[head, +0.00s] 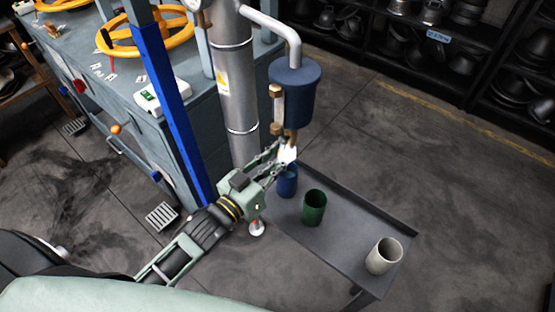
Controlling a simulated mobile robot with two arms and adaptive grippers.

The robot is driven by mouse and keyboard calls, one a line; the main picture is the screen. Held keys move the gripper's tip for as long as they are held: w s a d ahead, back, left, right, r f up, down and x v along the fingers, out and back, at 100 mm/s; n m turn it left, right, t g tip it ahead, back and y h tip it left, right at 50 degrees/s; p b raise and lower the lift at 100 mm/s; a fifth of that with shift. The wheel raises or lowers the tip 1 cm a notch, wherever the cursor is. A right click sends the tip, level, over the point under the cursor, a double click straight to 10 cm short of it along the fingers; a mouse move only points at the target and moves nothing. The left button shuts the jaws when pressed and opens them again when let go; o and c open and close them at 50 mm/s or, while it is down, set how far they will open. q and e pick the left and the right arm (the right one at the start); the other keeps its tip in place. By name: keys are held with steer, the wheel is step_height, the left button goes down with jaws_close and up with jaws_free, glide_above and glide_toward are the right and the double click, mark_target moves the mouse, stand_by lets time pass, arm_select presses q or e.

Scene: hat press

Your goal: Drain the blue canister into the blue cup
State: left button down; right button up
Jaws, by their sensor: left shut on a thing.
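The blue canister (293,92) hangs beside a silver column, with a brass fitting (290,133) at its underside. My left gripper (284,152) reaches up from the lower left and is shut on a small white piece (289,155) just under that fitting. I take this piece for the drain valve's handle; its shape is partly hidden by the fingers. The blue cup (287,182) stands upright on a grey tray (345,232), below the gripper and the canister. The gripper partly covers the cup's top, and its contents cannot be seen. My right gripper is out of view.
A green cup (314,208) stands right of the blue cup, and an off-white cup (383,256) stands near the tray's front right. The silver column (234,90) and a blue post (170,110) rise left of the canister. Open floor lies right of the tray.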

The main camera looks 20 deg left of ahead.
arm_select(q)
steer(key=shift+d, duration=0.1)
stand_by(0.5)
steer(key=s+d+r+n+p, duration=0.1)
steer(key=d+r+n+p, duration=0.2)
steer(key=n+p, duration=0.6)
steer(key=shift+s+d+r+n, duration=0.3)
steer(key=shift+r+n, duration=0.6)
steer(key=shift+n, duration=2.9)
steer(key=shift+w+d, duration=0.1)
steer(key=c, duration=1.7)
jaws_free()
